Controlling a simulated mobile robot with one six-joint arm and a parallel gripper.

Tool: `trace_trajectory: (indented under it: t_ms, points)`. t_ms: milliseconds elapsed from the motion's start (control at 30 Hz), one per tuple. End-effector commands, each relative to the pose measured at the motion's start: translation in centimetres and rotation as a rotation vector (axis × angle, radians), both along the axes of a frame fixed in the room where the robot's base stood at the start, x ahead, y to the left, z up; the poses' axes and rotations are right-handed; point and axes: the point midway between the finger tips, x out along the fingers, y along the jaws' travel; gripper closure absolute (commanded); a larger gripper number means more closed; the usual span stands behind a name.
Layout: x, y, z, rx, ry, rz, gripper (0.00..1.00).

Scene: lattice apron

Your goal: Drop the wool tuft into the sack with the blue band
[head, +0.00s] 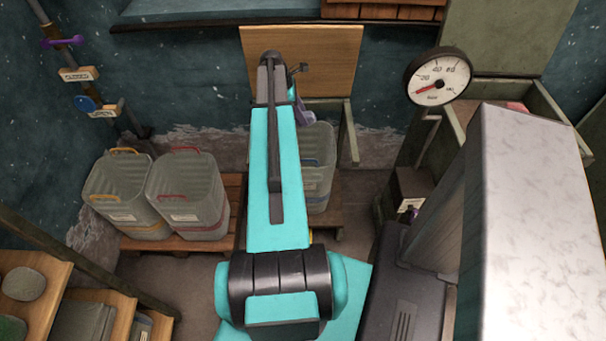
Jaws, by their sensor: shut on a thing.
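A tall translucent grey container (322,145) stands behind my arm in the middle, and the arm hides its left part. A blue strip or handle shows on it, so it seems to be the one with the blue band. My arm reaches away from me, and its far end is above and beside this container. My gripper's jaws are hidden behind the arm. A small purple-grey piece shows at the arm's right edge, and I cannot tell what it is. I see no wool tuft.
Two similar containers stand on a pallet at left, one with a yellow handle (125,192) and one with a red handle (188,192). A dial gauge (438,77) stands right of my arm. Wooden steps (55,300) are at lower left. A pale-topped block (540,200) fills the right.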

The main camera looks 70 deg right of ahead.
Motion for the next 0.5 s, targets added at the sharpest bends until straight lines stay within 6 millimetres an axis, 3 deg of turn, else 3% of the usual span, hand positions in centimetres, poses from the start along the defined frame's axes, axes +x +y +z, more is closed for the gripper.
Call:
trace_trajectory:
  t_ms: [500]
  points:
    - [0.1, 0.1, -3.6, 0.000, 0.000, 0.001, 0.78]
